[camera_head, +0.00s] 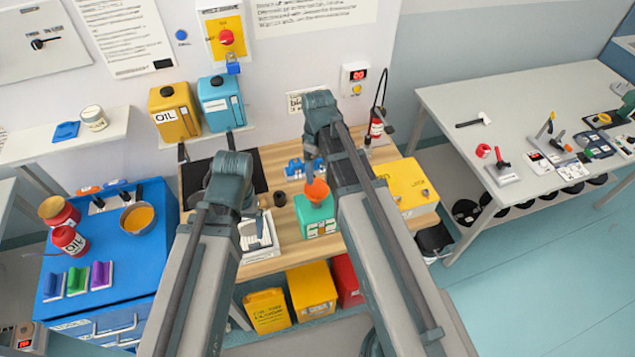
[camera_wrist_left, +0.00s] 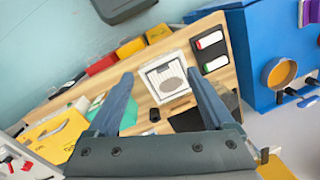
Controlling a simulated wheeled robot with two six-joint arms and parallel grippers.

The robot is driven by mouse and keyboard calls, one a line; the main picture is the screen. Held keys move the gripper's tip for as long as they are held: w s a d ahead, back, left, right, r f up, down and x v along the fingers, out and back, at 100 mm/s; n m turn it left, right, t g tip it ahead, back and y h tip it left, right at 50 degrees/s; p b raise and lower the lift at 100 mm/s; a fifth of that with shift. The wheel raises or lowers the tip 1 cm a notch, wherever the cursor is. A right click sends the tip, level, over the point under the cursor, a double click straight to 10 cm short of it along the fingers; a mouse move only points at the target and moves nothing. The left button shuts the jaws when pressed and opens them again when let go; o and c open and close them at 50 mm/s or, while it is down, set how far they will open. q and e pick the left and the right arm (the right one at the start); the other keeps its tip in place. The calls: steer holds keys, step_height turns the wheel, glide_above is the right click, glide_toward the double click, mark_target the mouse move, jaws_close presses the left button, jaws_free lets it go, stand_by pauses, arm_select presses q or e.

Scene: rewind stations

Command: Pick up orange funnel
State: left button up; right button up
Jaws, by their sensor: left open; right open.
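The orange funnel (camera_head: 317,190) stands on a green box (camera_head: 316,216) on the wooden workbench (camera_head: 277,165) in the head view. My right gripper (camera_head: 314,158) is just above and behind the funnel, partly hidden by its own arm; it is open and apart from the funnel. My left gripper hangs over the bench's left part, mostly hidden by its arm in the head view. In the left wrist view the left gripper (camera_wrist_left: 160,68) is open with nothing between its fingers. The green box (camera_wrist_left: 127,117) shows partly behind one finger there; I cannot make out the funnel.
A white tray-like plate (camera_head: 266,245) lies left of the green box. A yellow box (camera_head: 408,186) stands to the right. A dark small cup (camera_head: 280,199) and blue part (camera_head: 294,168) are close by. A blue cabinet (camera_head: 150,255) is at left, a grey table (camera_head: 480,105) at right.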

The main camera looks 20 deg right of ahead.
mark_target(318, 192)
arm_select(q)
steer(key=shift+o, duration=0.7)
steer(key=shift+f, duration=0.25)
arm_select(e)
steer(key=shift+o, duration=0.7)
steer(key=shift+f, duration=0.25)
arm_select(q)
step_height(318, 192, down, 8)
steer(key=b, duration=0.8)
steer(key=shift+r, duration=0.15)
arm_select(e)
step_height(318, 192, down, 8)
steer(key=shift+r, duration=0.1)
step_height(318, 192, down, 6)
steer(key=b, duration=0.5)
steer(key=shift+r+b, duration=0.15)
steer(key=shift+b, duration=0.25)
arm_select(q)
step_height(318, 192, down, 6)
steer(key=shift+r, duration=0.2)
arm_select(e)
steer(key=shift+r, duration=0.1)
